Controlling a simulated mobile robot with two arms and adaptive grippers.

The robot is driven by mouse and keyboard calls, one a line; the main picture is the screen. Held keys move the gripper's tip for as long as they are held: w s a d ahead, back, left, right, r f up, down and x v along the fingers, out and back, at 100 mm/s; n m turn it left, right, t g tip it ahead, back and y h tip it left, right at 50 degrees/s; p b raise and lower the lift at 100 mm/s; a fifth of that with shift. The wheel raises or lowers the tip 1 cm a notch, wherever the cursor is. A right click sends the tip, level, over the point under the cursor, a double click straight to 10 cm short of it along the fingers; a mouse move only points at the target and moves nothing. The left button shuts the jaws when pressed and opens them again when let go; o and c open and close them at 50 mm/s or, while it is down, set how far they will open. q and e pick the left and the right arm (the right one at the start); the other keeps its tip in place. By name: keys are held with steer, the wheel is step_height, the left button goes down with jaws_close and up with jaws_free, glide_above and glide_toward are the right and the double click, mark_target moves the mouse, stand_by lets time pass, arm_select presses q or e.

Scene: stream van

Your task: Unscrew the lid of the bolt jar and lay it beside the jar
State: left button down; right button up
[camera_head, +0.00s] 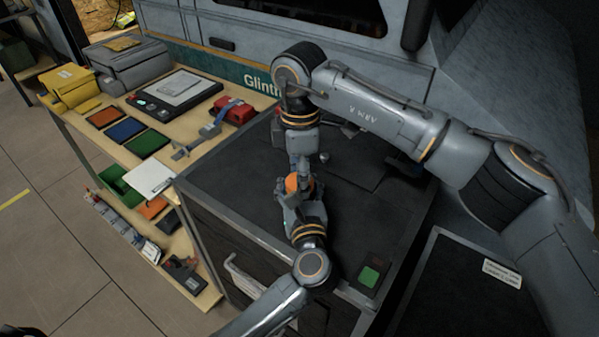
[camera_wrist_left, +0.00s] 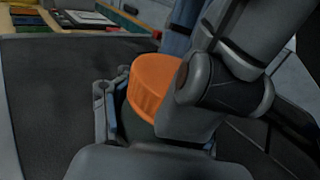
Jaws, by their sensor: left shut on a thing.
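The bolt jar stands on the dark worktop with its orange lid (camera_head: 292,183) on top. In the left wrist view the ribbed orange lid (camera_wrist_left: 157,86) shows large, and only a dark strip of the jar (camera_wrist_left: 132,122) shows below it. My left gripper (camera_head: 298,194) is shut around the jar from the near side, below the lid. My right gripper (camera_head: 302,170) points down from above at the lid. In the left wrist view its grey parts (camera_wrist_left: 196,85) cover the lid's right side. Whether its fingers grip the lid is hidden.
The dark worktop (camera_head: 225,185) is clear left of the jar. A small box with a green top (camera_head: 369,276) lies at its near right. A red item (camera_head: 234,111) and a grey caliper-like tool (camera_head: 197,142) lie on the wooden bench to the left. The van wall rises behind.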

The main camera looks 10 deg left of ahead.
steer(key=c, duration=0.5)
steer(key=n, duration=0.6)
steer(key=shift+w, duration=0.1)
steer(key=n, duration=0.7)
steer(key=shift+n, duration=0.4)
steer(key=n, duration=1.1)
steer(key=shift+r+n, duration=0.1)
steer(key=shift+n, duration=0.2)
steer(key=n, duration=1.5)
steer(key=shift+n, duration=0.4)
steer(key=n, duration=0.5)
steer(key=shift+n, duration=0.4)
steer(key=n, duration=0.7)
